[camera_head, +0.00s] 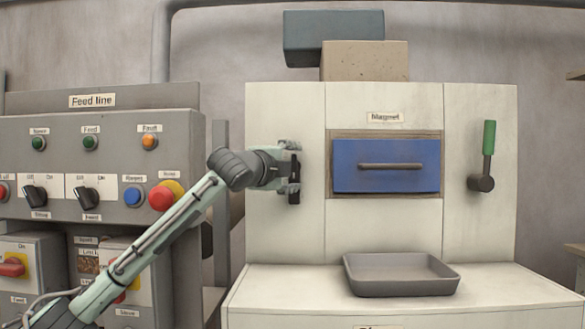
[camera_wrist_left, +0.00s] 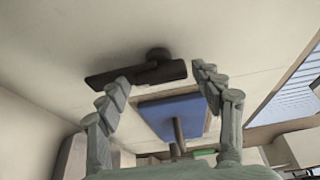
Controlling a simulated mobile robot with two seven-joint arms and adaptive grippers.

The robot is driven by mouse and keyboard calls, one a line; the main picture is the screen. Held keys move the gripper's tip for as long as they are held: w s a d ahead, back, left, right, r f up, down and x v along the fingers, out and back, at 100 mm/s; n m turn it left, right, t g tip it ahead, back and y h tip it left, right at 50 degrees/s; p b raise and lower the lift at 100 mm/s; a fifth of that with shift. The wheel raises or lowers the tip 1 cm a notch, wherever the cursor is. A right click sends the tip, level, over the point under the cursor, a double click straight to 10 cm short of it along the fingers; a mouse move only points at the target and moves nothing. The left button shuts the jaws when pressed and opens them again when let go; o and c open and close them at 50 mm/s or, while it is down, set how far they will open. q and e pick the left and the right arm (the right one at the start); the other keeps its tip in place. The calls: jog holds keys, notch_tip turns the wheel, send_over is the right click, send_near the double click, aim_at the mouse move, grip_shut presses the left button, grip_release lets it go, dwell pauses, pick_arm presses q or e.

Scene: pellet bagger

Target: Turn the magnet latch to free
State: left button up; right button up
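The magnet latch, a dark bar handle (camera_head: 296,168) on a round pivot, is on the pale cabinet front, left of the blue magnet drawer (camera_head: 345,180). In the left wrist view the latch bar (camera_wrist_left: 135,74) lies just beyond the fingertips, slanted across the gap between them. My left gripper (camera_head: 289,168) is at the latch and partly covers it. In the left wrist view my left gripper (camera_wrist_left: 160,78) has its fingers apart, with nothing clearly clamped. Whether a finger touches the bar I cannot tell. My right gripper is not in view.
A lever with a green grip (camera_head: 489,138) is on the cabinet's right side. A grey tray (camera_head: 400,288) stands on the ledge below the drawer. The feed line panel (camera_head: 110,130) with knobs and buttons, including a red one (camera_head: 161,198), is at left, behind my arm.

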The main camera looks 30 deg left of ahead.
pick_arm(q)
jog(key=shift+s, duration=0.1)
jog(key=s+d, duration=0.1)
jog(key=s, duration=0.6)
jog(key=shift+d, duration=0.1)
dwell(0.3)
jog(key=w, duration=0.5)
jog(key=w+a, duration=0.1)
jog(key=w, duration=0.1)
jog(key=shift+w+a, duration=0.1)
jog(key=shift+w, duration=0.15)
jog(key=shift+n, duration=0.4)
jog(key=shift+s+n+t, duration=0.15)
jog(key=shift+n+t, duration=0.15)
jog(key=shift+n, duration=0.1)
